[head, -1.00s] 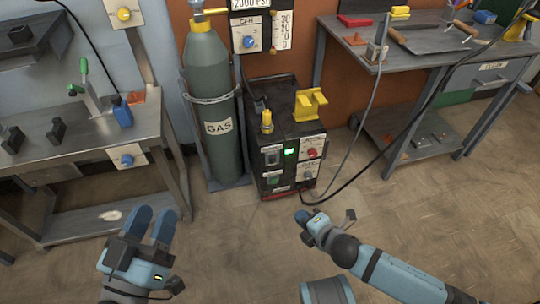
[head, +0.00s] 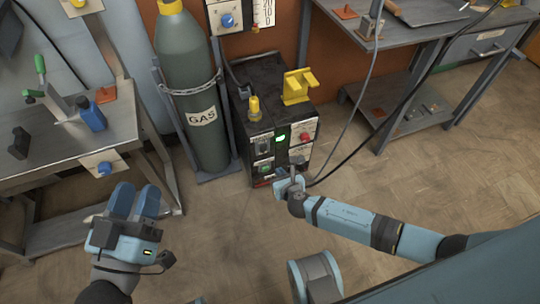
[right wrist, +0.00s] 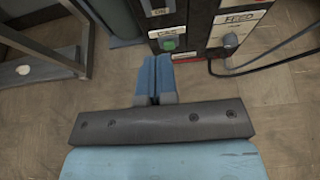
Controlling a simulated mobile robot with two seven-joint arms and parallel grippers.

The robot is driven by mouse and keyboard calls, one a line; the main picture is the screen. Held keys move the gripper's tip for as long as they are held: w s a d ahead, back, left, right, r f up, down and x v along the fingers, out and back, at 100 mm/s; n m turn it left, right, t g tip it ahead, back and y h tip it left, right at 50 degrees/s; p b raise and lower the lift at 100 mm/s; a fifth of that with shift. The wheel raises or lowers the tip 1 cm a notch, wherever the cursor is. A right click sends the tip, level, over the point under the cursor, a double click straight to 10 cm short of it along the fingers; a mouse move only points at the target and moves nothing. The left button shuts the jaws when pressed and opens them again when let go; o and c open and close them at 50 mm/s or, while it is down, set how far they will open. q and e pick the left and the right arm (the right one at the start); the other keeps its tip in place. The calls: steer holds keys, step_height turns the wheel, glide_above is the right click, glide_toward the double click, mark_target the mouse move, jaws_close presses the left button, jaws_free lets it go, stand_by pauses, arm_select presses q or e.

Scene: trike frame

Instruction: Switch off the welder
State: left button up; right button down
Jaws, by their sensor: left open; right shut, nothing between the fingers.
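The welder (head: 262,76) is a black box on the floor in the middle of the head view. Its front has a lit green lamp (head: 281,139), a red knob (head: 304,136) and a green control (head: 264,168) at the lower left. That green control also shows at the top of the right wrist view (right wrist: 168,44), left of a grey knob (right wrist: 230,41) under a FEED label. My right gripper (head: 288,184) is shut and empty, before the lower front of the welder. It hides part of the panel. My left gripper (head: 134,198) is open and empty, away from the welder.
A grey-green gas cylinder (head: 193,75) stands in a rack left of the welder. A workbench (head: 120,125) is at the left, another table (head: 345,25) at the back right. Cables run from the welder's right side across the floor. The floor in front is clear.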

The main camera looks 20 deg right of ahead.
steer(key=b, duration=0.5)
glide_toward(264, 147)
step_height(264, 147, down, 4)
steer(key=w, duration=0.5)
steer(key=shift+w+r+b, duration=0.25)
steer(key=shift+w+b, duration=0.05)
steer(key=shift+b, duration=0.05)
arm_select(q)
step_height(264, 147, down, 8)
steer(key=g, duration=0.3)
steer(key=shift+w+d+m, duration=0.2)
steer(key=shift+d+m, duration=0.2)
arm_select(e)
steer(key=shift+w+r, duration=0.1)
steer(key=shift+w, duration=0.3)
steer(key=shift+r, duration=0.1)
